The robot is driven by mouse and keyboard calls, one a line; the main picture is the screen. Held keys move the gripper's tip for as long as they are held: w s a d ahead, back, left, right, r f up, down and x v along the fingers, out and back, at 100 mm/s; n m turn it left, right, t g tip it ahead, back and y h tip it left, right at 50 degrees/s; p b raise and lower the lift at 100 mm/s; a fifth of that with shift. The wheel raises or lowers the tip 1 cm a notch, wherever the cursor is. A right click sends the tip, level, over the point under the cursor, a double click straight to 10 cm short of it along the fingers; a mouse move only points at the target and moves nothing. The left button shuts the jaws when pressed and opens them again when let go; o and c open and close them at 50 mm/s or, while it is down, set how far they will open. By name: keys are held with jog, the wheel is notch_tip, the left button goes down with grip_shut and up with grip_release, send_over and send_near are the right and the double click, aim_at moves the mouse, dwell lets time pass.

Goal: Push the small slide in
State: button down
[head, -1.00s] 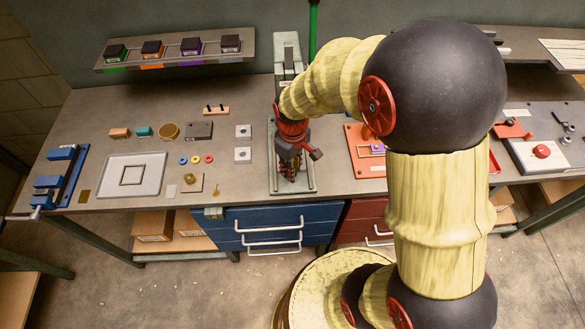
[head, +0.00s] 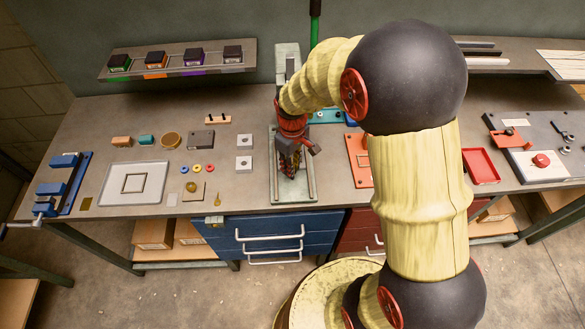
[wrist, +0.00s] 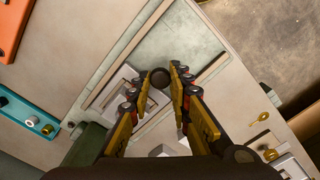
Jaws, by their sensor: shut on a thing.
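The fly press (head: 288,60) stands at the back of the bench, and its pale green base plate (head: 305,192) reaches toward the front edge. My gripper (head: 289,174) is low over this plate, pointing down. In the wrist view my gripper (wrist: 160,76) has its fingertips closed around a small dark round knob (wrist: 160,79). Grey metal parts (wrist: 125,85), which may belong to the small slide, lie beside and below the knob on the plate. The fingers hide much of them, so I cannot tell how far in the slide sits.
An orange plate (head: 358,160) and a teal strip (head: 326,117) lie right of the press. Blue drawers (head: 270,222) are below the front edge.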

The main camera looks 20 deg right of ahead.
jog(key=c, duration=1.8)
grip_release()
jog(key=shift+w+d+r, duration=0.1)
jog(key=shift+w, duration=0.25)
jog(key=shift+c, duration=0.2)
jog(key=shift+o, duration=1.1)
jog(key=shift+s, duration=0.1)
jog(key=shift+s, duration=0.1)
